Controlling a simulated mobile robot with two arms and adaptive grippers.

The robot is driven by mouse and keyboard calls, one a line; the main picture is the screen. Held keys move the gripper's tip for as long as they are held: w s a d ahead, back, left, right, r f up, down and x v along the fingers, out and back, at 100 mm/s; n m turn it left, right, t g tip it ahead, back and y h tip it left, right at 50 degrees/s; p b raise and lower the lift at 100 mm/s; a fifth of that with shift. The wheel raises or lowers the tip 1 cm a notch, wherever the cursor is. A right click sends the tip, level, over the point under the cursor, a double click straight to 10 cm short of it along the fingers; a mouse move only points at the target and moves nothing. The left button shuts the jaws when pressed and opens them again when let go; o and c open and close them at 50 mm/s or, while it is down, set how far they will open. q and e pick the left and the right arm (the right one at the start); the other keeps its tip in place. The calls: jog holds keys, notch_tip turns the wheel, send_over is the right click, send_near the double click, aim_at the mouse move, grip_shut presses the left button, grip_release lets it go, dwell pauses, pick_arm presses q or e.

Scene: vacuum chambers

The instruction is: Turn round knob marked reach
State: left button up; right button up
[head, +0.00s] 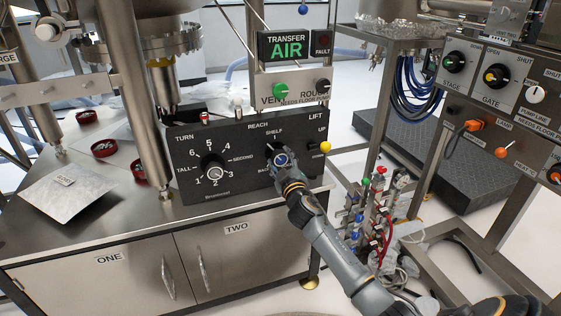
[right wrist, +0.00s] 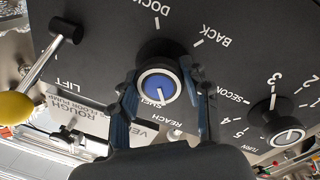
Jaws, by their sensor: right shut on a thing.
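The round reach knob (head: 280,158) is on the black panel (head: 225,185), below the printed words REACH and SHELF. In the right wrist view, the knob (right wrist: 158,83) has a blue face with a white mark and a black skirt. The mark seems to point toward the SHELF and REACH side, but I cannot tell its exact setting. My right gripper (head: 283,167) is at the knob and hides part of it and its labels. In the right wrist view, its two fingers (right wrist: 165,95) lie on either side of the knob, shut on it. My left gripper is not in view.
The numbered TURN knob (head: 215,171) sits left on the same panel. The LIFT lever with a yellow ball (head: 325,146) is close on the right. Above are the green VENT knob (head: 281,91) and black ROUGH knob (head: 323,85). Colored valves (head: 366,200) stand lower right.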

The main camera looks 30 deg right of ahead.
jog(key=n, duration=0.8)
jog(key=shift+d+t+y, duration=0.1)
jog(key=shift+t+y, duration=0.3)
jog(key=n, duration=0.6)
jog(key=shift+y, duration=0.4)
jog(key=n+p, duration=0.1)
jog(key=n, duration=0.1)
jog(key=shift+r+n+y, duration=0.1)
jog(key=shift+n+y, duration=0.2)
jog(key=shift+n, duration=0.1)
jog(key=n+p, duration=0.2)
jog(key=n, duration=0.4)
jog(key=shift+y, duration=0.3)
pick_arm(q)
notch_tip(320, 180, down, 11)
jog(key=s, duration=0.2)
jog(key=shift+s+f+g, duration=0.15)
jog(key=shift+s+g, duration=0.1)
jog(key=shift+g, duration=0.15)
pick_arm(e)
jog(key=shift+n, duration=0.8)
